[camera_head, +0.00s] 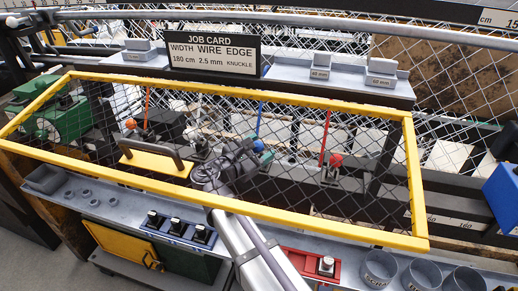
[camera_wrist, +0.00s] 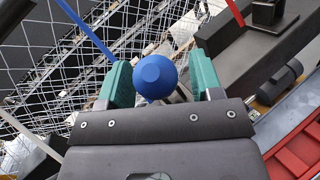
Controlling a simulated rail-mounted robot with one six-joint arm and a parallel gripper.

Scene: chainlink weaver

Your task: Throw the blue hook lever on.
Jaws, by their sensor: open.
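The blue hook lever shows in the head view as a round blue knob (camera_head: 258,146) behind the yellow-framed mesh guard, just below a thin blue rod (camera_head: 260,119). In the wrist view the blue knob (camera_wrist: 155,74) sits between the two teal fingers of my gripper (camera_wrist: 160,80). The lever's shaft below the knob is mostly hidden. In the head view my gripper (camera_head: 252,150) is at the knob, partly covered by mesh and my arm.
An orange knob (camera_head: 130,124) stands to the left and a red knob (camera_head: 336,160) to the right, each near a rod. The yellow guard frame (camera_head: 300,218) runs in front. A yellow plate with a dark handle (camera_head: 152,160) lies left of my gripper.

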